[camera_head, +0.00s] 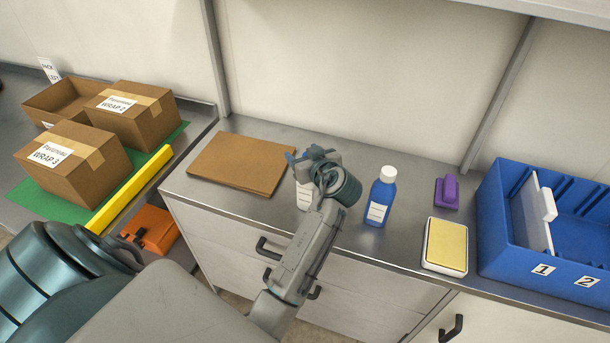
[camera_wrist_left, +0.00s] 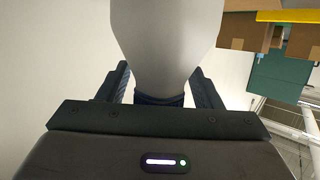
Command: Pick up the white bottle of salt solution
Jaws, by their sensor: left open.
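The white bottle (camera_head: 303,196) stands on the metal counter, mostly hidden behind my left gripper in the head view. In the left wrist view the pale body of the bottle (camera_wrist_left: 166,45) fills the top middle, with a dark blue part, likely its cap, at its lower end. My left gripper (camera_head: 318,154) is at the bottle, and its fingers (camera_wrist_left: 160,88) are open, one on each side of it. I cannot tell whether they touch it. My right gripper is not in view.
A blue bottle (camera_head: 381,197) with a white cap stands just right of my left gripper. A brown folder (camera_head: 240,163) lies to the left. A yellow-topped pad (camera_head: 446,246), a purple item (camera_head: 447,192) and a blue bin (camera_head: 492,225) are farther right.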

